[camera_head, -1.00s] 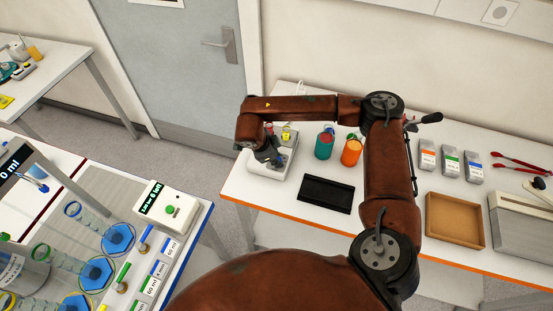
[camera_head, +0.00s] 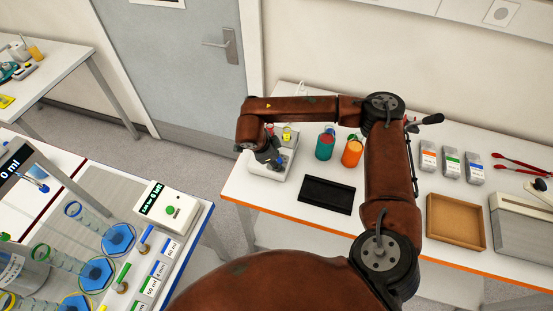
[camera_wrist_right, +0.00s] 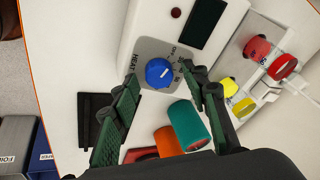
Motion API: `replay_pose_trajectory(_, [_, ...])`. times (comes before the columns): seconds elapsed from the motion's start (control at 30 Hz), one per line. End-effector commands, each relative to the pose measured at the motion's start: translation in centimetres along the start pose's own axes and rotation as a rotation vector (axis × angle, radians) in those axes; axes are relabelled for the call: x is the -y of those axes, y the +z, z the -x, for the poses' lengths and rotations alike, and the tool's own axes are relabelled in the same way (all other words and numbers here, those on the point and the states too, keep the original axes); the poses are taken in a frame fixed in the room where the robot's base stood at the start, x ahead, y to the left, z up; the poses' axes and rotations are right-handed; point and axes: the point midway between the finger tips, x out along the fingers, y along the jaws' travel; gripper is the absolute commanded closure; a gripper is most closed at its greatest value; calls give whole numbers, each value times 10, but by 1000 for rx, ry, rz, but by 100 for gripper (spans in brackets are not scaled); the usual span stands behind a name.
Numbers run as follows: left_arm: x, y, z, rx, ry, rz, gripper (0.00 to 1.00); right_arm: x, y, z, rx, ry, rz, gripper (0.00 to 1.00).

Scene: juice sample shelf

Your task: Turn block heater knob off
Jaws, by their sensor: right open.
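The block heater (camera_head: 263,172) is a white unit at the left end of the far table. In the right wrist view, its white casing (camera_wrist_right: 140,30) carries a grey dial plate lettered HEAT, with small scale marks. The round blue heater knob (camera_wrist_right: 159,73) sits on this plate and has a short white mark; I cannot read its setting surely. My right gripper (camera_wrist_right: 161,76) is open, its green-padded fingers on either side of the knob. Contact with the knob is not clear. In the head view, my right gripper (camera_head: 270,158) is over the heater, partly hidden by its wrist. My left gripper is not in view.
A teal cup (camera_head: 325,147) and an orange cup (camera_head: 352,153) stand just right of the heater. A black tray (camera_head: 326,195) lies in front of them. Red-capped and yellow-capped tubes (camera_wrist_right: 257,48) sit in the heater's block. A brown box (camera_head: 454,221) is farther right.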

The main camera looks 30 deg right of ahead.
Motion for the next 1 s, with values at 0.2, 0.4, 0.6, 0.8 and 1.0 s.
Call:
replay_pose_trajectory(0.2, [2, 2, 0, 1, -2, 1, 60, 0, 0, 6, 0, 0, 0, 58])
replay_pose_trajectory(0.4, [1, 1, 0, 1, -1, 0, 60, 1, 1, 40, 2, -3, 0, 58])
replay_pose_trajectory(0.6, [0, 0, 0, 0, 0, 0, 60, 1, 0, 82, 1, -3, 1, 58])
replay_pose_trajectory(0.8, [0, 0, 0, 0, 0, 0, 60, 0, 0, 110, 1, -1, 0, 58])
replay_pose_trajectory(1.0, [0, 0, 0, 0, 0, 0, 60, 0, 0, 120, 0, 0, 0, 58])
